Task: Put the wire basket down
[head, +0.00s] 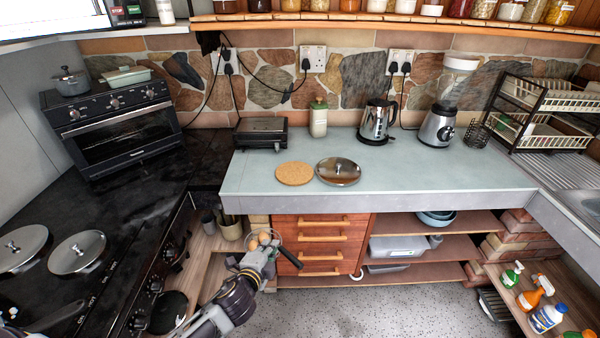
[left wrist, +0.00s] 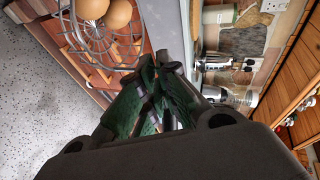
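The wire basket (head: 283,236) holds brown eggs (head: 264,238) and hangs in the air in front of the wooden drawers, below the counter top. My left gripper (head: 262,252) is shut on its near side. In the left wrist view the basket (left wrist: 132,47) shows at the top left with eggs (left wrist: 92,9) inside. The fingertips (left wrist: 160,72) are close together at its wires; the exact grip spot is partly hidden by the fingers. My right gripper is in neither view.
The pale counter (head: 430,175) carries a round cork mat (head: 295,174), a metal lid (head: 338,172), a black grill (head: 261,132), a kettle (head: 378,122) and a blender (head: 437,127). The dark hob (head: 110,240) is at the left.

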